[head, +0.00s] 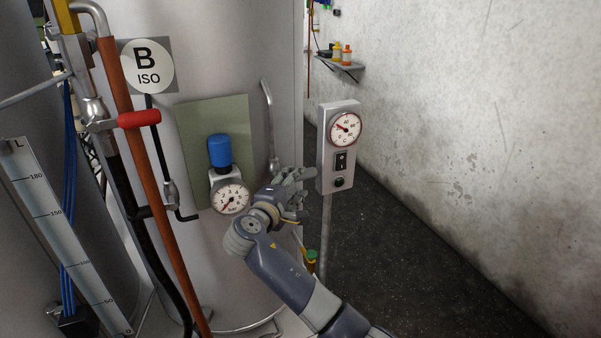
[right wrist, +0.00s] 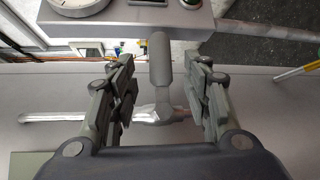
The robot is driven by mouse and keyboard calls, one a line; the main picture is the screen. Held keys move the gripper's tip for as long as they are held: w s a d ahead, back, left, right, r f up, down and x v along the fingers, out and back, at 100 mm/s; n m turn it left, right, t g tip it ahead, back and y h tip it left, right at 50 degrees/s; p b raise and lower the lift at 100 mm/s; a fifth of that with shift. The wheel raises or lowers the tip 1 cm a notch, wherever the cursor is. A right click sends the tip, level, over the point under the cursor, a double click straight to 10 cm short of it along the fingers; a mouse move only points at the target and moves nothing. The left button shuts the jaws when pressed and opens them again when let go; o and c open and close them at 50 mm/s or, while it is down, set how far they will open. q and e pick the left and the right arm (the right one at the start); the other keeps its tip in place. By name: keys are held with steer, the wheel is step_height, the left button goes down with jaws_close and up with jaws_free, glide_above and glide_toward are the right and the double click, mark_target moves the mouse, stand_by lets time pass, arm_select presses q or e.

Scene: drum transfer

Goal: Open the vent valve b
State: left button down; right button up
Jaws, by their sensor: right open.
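Drum B (head: 240,70) is a large grey cylinder with a round "B ISO" label (head: 147,67). A bare metal valve with a thin pipe (head: 268,115) sits on its right side; I take it to be vent valve b. In the right wrist view the valve body (right wrist: 155,112) joins that pipe, and a grey rounded lever (right wrist: 160,58) points up from it. My right gripper (head: 303,194) is open at the valve. In the right wrist view its fingers (right wrist: 160,85) stand either side of the lever, with gaps on both sides. In the head view the gripper hides the lever. My left gripper is not in view.
A control box (head: 339,160) with a dial and switch stands on a post close right of my right gripper. A blue-capped pressure gauge (head: 231,197) is left of it. A red-handled valve (head: 139,119) is further left. The floor at right (head: 420,270) is clear.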

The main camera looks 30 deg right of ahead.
mark_target(300, 178)
steer(key=p+x, duration=0.1)
steer(key=x, duration=0.5)
steer(key=shift+w+d+f, duration=0.1)
steer(key=shift+w+d, duration=0.1)
steer(key=shift+w, duration=0.05)
jaws_close()
